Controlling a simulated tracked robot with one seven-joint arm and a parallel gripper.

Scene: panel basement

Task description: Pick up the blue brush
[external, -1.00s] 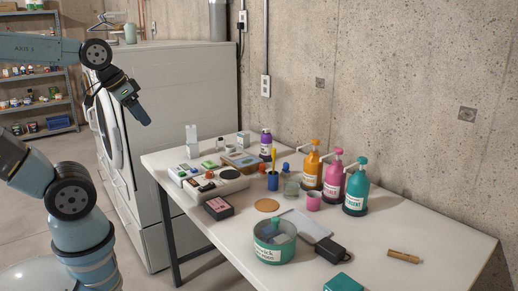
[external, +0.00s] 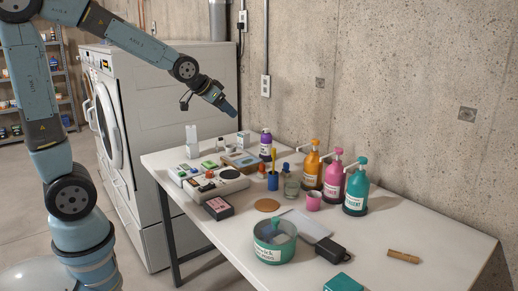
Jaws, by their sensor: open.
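I cannot tell for sure which thing is the blue brush. A small blue cup-like thing (external: 272,181) with an upright yellow stick (external: 274,153) stands at the middle back of the table. A bluish piece (external: 276,226) also shows in the round teal tub (external: 268,251), its shape unclear. My gripper (external: 230,110) is open and empty, in the air above the back left of the table, well above both blue things. It points down and to the right.
Orange (external: 309,168), pink (external: 333,182) and teal (external: 356,190) pump bottles stand along the wall. A grey console (external: 218,184) and a dark box (external: 218,208) are at left, a black block (external: 332,249) at front. The white table (external: 400,225) is mostly clear at right.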

